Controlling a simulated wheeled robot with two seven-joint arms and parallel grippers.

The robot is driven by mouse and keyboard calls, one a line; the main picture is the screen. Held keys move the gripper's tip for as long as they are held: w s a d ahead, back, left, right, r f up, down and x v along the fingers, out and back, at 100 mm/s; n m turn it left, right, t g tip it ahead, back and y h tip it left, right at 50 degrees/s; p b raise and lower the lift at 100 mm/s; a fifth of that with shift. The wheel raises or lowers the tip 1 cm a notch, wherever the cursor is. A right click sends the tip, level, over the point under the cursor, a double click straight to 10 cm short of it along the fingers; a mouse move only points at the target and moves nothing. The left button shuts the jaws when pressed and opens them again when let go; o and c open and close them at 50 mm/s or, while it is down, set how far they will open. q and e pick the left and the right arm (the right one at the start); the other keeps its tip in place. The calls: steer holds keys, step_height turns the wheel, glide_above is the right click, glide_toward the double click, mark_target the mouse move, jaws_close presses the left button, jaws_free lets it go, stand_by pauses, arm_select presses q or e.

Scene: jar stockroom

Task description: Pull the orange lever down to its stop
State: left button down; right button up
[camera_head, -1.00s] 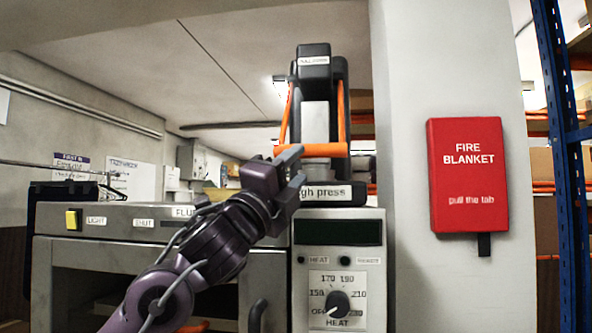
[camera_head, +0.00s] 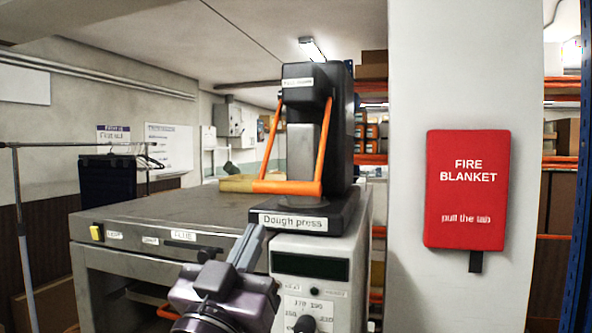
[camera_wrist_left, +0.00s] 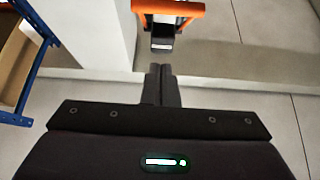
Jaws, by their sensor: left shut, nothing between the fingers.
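The orange lever (camera_head: 288,187) is a U-shaped handle on the black dough press (camera_head: 340,130). Its two side arms slope down from the press head, and its crossbar hangs low, just above the press base. My left gripper (camera_head: 252,238) is shut and empty, below the crossbar and in front of the "Dough press" label, apart from the lever. In the left wrist view the shut fingers (camera_wrist_left: 161,84) point toward the press, and the orange lever (camera_wrist_left: 168,7) shows at the top edge. My right gripper is not in view.
The press stands on a grey cabinet with a heat dial (camera_head: 305,324). A grey oven-like unit (camera_head: 150,212) adjoins it on the left. A white pillar with a red fire blanket pouch (camera_head: 467,190) stands on the right. A tan piece (camera_head: 237,184) shows at the crossbar's left end.

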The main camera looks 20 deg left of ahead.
arm_select(q)
steer(key=w+r+p, duration=0.4)
steer(key=w+p, duration=0.3)
steer(key=w, duration=0.5)
steer(key=shift+w+a, duration=0.15)
steer(key=shift+w, duration=0.05)
